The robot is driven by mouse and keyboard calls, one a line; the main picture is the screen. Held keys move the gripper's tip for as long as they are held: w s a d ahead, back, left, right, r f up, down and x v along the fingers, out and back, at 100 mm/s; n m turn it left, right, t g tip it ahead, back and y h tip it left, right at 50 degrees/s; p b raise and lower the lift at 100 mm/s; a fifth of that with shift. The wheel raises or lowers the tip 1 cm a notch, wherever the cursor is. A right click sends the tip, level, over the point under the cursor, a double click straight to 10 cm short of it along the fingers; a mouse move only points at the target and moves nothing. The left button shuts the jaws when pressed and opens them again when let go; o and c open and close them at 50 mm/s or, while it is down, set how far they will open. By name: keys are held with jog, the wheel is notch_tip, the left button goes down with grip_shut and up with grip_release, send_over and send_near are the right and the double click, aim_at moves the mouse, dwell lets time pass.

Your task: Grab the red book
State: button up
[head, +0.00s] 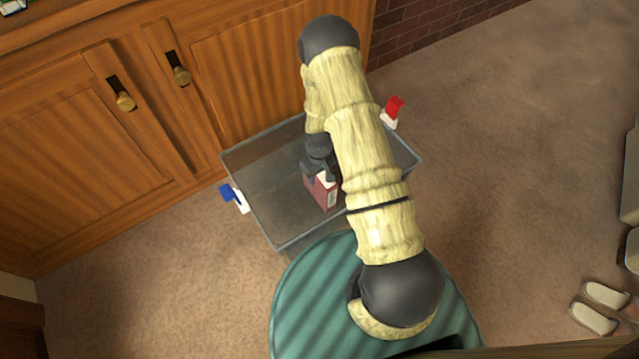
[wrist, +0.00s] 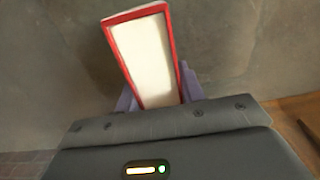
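The red book (head: 320,194) is in the clear bin (head: 270,208), below my gripper (head: 320,178) in the head view. In the wrist view, the book (wrist: 145,58) shows its pale page edge framed by a red cover, tilted slightly. My gripper's two fingers (wrist: 158,94) lie close against both sides of the book's near end, so the gripper looks shut on it. Whether the book touches the bin floor is not clear. My arm crosses over the bin's right part and hides some of it.
A round green striped object (head: 300,300) is at the near side. Slippers (head: 595,318) lie at right; carpet between is clear.

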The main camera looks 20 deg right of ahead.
grip_shut()
notch_tip(320, 180, up, 10)
jog(key=p, duration=0.5)
jog(key=shift+p, duration=0.35)
